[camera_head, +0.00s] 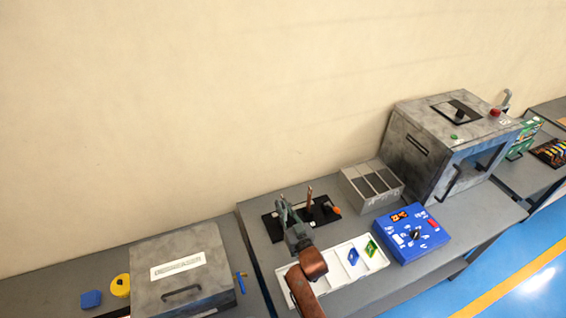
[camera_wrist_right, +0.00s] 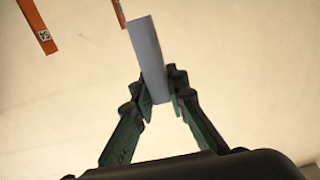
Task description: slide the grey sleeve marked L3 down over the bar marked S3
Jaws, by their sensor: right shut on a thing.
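My right gripper (camera_head: 289,212) is over the black base plate (camera_head: 272,226) on the bench. In the right wrist view its fingers (camera_wrist_right: 161,88) are shut on a plain grey sleeve (camera_wrist_right: 148,50); no L3 mark shows on the visible face. An orange bar with a small white label (camera_wrist_right: 38,24) is at the upper left, apart from the sleeve; its label is too small to read surely. A second orange bar (camera_wrist_right: 118,12) shows near the sleeve's top end. In the head view a copper bar (camera_head: 309,195) stands upright beside the gripper. Which bar is S3 I cannot tell.
A white tray (camera_head: 341,271) with a blue and a green piece lies in front of the plate. A grey divided bin (camera_head: 347,186), a blue control box (camera_head: 424,246) and a large grey machine (camera_head: 405,140) stand to the right. A grey lidded box (camera_head: 205,245) is at left.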

